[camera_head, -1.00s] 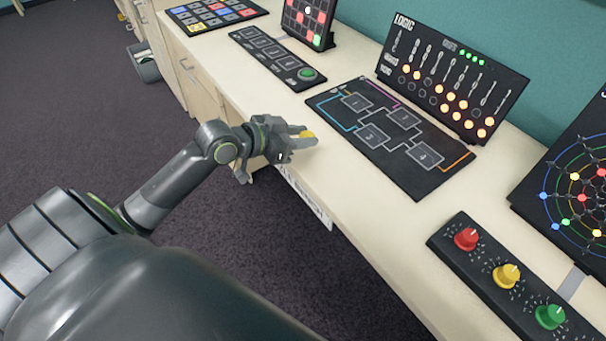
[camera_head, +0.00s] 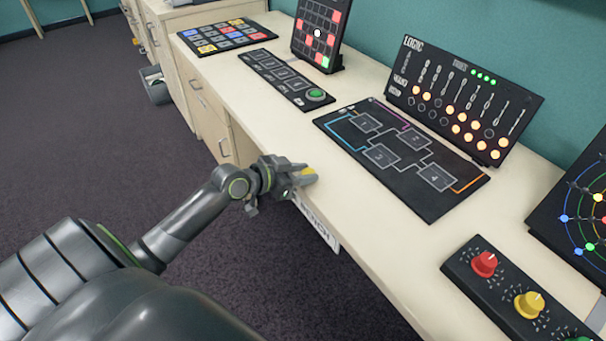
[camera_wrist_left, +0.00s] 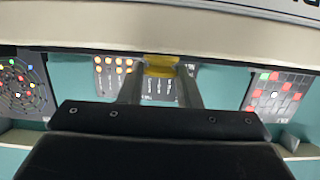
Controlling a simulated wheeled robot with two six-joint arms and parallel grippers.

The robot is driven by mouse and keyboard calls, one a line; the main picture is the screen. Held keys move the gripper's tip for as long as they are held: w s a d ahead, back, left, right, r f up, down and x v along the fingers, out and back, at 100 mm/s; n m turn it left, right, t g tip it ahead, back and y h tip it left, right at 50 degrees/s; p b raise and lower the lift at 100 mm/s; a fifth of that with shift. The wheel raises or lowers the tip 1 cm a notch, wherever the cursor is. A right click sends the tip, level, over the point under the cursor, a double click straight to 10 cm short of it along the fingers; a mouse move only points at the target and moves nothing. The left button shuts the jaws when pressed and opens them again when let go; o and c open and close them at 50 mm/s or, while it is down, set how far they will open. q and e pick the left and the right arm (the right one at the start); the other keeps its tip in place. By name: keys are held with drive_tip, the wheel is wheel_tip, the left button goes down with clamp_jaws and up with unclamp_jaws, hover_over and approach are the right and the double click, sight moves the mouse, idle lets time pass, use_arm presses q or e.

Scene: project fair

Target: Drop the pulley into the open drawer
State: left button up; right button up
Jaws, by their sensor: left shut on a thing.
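My left gripper (camera_head: 303,174) is shut on a small yellow pulley (camera_head: 310,171), just by the bench's front edge. In the left wrist view the yellow pulley (camera_wrist_left: 160,66) sits between the two finger ends, partly hidden by them. A dark grey open drawer (camera_head: 156,86) seems to jut out low from the cabinets at the upper left, well away from the gripper. Its inside is too small to make out. My right gripper is not in view.
The long pale bench (camera_head: 232,88) carries a black circuit board (camera_head: 408,187), a logic panel (camera_head: 480,132), a knob panel (camera_head: 500,290), a button strip (camera_head: 287,80) and a coloured keypad (camera_head: 226,36). Closed drawers (camera_head: 205,105) line its front. The dark carpet (camera_head: 90,130) at left is clear.

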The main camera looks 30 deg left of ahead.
use_arm(q)
drive_tip(key=shift+f, duration=0.1)
drive_tip(key=shift+f, duration=0.15)
drive_tip(key=o, duration=1)
drive_tip(key=shift+r, duration=0.25)
drive_tip(key=p+v, duration=0.1)
drive_tip(key=v, duration=1.1)
drive_tip(key=shift+a, duration=0.1)
